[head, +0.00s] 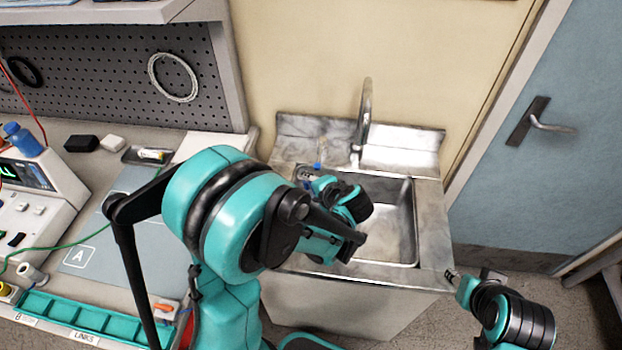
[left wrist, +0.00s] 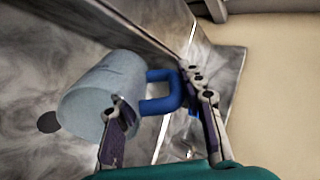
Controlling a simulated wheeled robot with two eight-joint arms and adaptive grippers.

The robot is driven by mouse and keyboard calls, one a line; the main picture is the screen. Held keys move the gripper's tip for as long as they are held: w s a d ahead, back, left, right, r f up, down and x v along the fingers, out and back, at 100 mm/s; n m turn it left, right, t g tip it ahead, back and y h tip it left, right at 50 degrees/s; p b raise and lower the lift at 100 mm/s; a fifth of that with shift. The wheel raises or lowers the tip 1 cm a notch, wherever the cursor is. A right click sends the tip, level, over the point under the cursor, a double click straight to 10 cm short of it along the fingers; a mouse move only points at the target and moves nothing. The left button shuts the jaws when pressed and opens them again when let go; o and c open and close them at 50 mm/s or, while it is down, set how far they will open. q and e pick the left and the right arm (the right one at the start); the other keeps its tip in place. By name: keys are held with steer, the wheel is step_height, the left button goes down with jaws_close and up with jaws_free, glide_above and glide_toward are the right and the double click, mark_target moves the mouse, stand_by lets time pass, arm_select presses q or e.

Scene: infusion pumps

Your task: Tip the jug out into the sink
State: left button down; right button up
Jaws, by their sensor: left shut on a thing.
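A pale grey jug (left wrist: 98,88) with a blue handle (left wrist: 160,104) shows in the left wrist view, against the metal of the sink. My left gripper (left wrist: 155,90) is shut on the jug's handle. In the head view my left gripper (head: 308,172) is over the left part of the steel sink (head: 400,222); my own arm hides most of the jug there. The jug lies slanted in the wrist picture; I cannot tell its true tilt or see any contents. My right gripper (head: 456,280) is low, right of the sink cabinet, too small to read.
A curved faucet (head: 365,115) rises behind the basin. A dark round drain (left wrist: 47,122) shows beside the jug. A workbench with a teal parts tray (head: 90,318), a pump device (head: 40,205) and a blue bottle (head: 22,138) stands left. A blue door (head: 540,150) is at right.

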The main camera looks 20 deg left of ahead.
arm_select(q)
steer(key=g+h+p, duration=0.1)
steer(key=f+g+h+p, duration=0.1)
steer(key=p, duration=0.1)
steer(key=a+g+h+p, duration=0.1)
steer(key=shift+w+f+h, duration=0.3)
steer(key=f+g+h, duration=0.1)
steer(key=f+g+h+b, duration=0.1)
steer(key=f+h, duration=0.1)
steer(key=f+g+h+b, duration=0.1)
steer(key=shift+s+d+f+h, duration=0.15)
steer(key=shift+s+d+h, duration=0.15)
steer(key=shift+d, duration=0.1)
steer(key=r+p, duration=0.3)
steer(key=r, duration=0.1)
steer(key=shift+d, duration=0.2)
steer(key=shift+r+p, duration=0.5)
steer(key=shift+r, duration=0.2)
